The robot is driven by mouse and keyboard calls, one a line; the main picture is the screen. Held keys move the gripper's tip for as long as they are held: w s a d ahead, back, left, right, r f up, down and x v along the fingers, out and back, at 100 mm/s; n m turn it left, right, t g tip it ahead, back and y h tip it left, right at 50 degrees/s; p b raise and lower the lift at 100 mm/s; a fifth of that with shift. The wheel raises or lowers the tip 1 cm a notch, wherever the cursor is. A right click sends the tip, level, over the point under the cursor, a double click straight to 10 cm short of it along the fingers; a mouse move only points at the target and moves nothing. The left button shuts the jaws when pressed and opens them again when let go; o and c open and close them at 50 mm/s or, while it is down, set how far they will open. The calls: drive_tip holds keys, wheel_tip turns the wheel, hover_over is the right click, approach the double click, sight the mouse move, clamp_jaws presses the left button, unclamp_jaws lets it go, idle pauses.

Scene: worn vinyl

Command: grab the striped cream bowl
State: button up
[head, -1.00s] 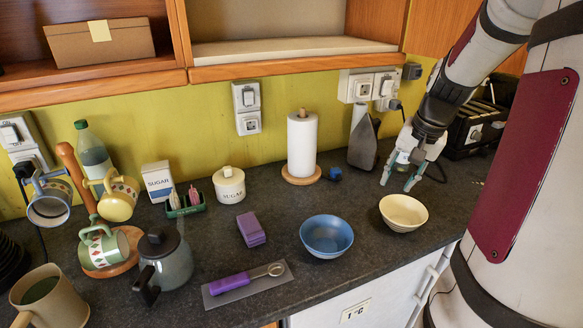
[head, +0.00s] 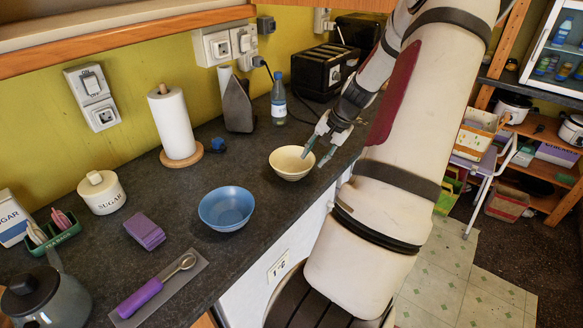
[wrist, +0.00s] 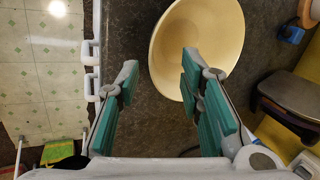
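The cream bowl (head: 291,163) sits upright on the dark counter near its front edge, right of the blue bowl; its stripes are hard to make out. In the wrist view the cream bowl (wrist: 205,28) fills the upper middle, with part cut off at the top. My gripper (head: 318,153) is open and empty at the bowl's right side. In the wrist view my gripper (wrist: 160,72) has its right finger overlapping the bowl and its left finger outside, over the counter. I cannot tell whether a finger touches the bowl.
A blue bowl (head: 227,207) stands to the left. A bottle (head: 278,100), a grey iron-like object (head: 237,106) and a black toaster (head: 326,70) stand behind. A paper towel roll (head: 173,125) is farther left. The counter's front edge is close to the bowl.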

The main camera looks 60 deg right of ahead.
sight(293, 166)
drive_tip(key=shift+x, duration=3.4)
drive_tip(key=shift+s+a, duration=0.1)
drive_tip(key=shift+c, duration=0.3)
clamp_jaws()
